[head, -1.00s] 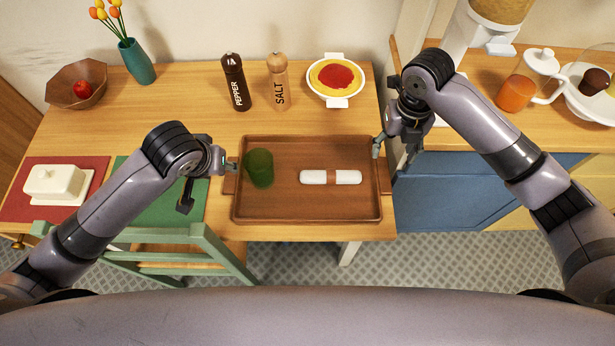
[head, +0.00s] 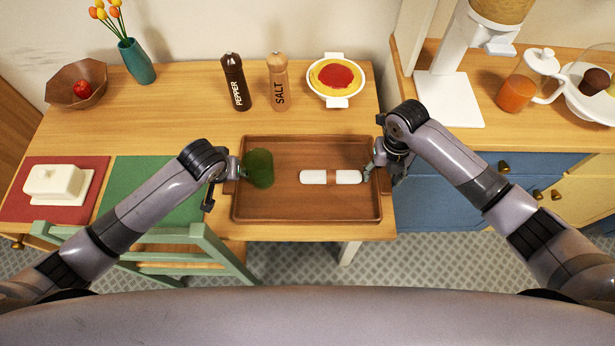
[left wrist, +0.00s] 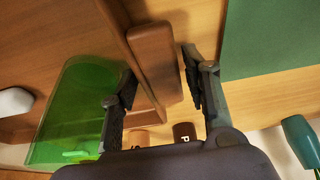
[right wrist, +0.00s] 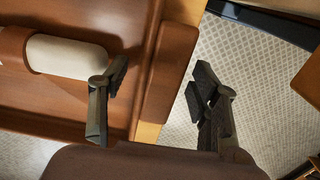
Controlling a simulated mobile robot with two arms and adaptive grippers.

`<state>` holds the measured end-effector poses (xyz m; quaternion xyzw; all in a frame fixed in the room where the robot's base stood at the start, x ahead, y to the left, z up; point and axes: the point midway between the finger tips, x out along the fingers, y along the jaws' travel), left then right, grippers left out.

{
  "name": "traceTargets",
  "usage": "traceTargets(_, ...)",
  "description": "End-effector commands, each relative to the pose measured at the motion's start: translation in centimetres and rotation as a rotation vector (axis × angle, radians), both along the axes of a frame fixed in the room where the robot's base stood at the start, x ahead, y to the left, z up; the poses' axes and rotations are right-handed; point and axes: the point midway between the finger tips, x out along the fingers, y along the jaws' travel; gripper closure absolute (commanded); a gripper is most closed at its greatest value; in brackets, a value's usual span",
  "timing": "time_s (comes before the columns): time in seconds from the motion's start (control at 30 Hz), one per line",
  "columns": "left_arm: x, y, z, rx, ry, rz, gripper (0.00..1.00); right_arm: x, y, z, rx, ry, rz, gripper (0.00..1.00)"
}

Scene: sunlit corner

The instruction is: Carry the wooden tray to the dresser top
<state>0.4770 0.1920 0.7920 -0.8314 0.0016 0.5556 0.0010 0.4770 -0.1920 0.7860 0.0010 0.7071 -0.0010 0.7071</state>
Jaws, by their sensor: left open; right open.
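The wooden tray (head: 282,208) lies flat near the front edge of the table. It carries a green glass (head: 260,168) at its left and a white rolled napkin (head: 318,177) with a brown band at centre right. My left gripper (head: 232,178) is open at the tray's left handle; in the left wrist view its fingers (left wrist: 160,82) stand either side of the handle (left wrist: 153,55). My right gripper (head: 380,172) is open at the right handle; in the right wrist view its fingers (right wrist: 160,82) stand either side of that handle (right wrist: 172,75). No finger clearly touches a handle.
The dresser top (head: 470,138) at right holds a white dispenser (head: 450,98), an orange-filled jug (head: 517,92) and a plate. Its front part is clear. Pepper mill (head: 237,85), salt mill (head: 278,85) and pasta dish (head: 336,80) stand behind the tray. A green chair (head: 185,237) is front left.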

Motion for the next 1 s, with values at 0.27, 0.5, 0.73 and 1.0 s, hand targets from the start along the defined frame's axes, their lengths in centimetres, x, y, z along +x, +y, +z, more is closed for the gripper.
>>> traceTargets(0.27,0.0,0.0,0.03,0.0,0.0,0.0,0.69,0.0,-0.01,0.04,0.0,0.0,0.0,0.56)
traceTargets(0.5,-0.02,0.0,0.04,0.0,0.0,0.0,0.85,0.0,-0.02,0.05,0.0,0.0,-0.001,0.72)
traceTargets(0.73,-0.01,0.01,0.04,0.0,0.0,0.0,1.0,0.01,-0.03,0.06,0.0,0.0,-0.001,0.87)
traceTargets(1.0,-0.02,0.02,0.05,0.001,0.0,0.0,1.0,0.02,-0.05,0.07,-0.001,0.0,-0.001,1.0)
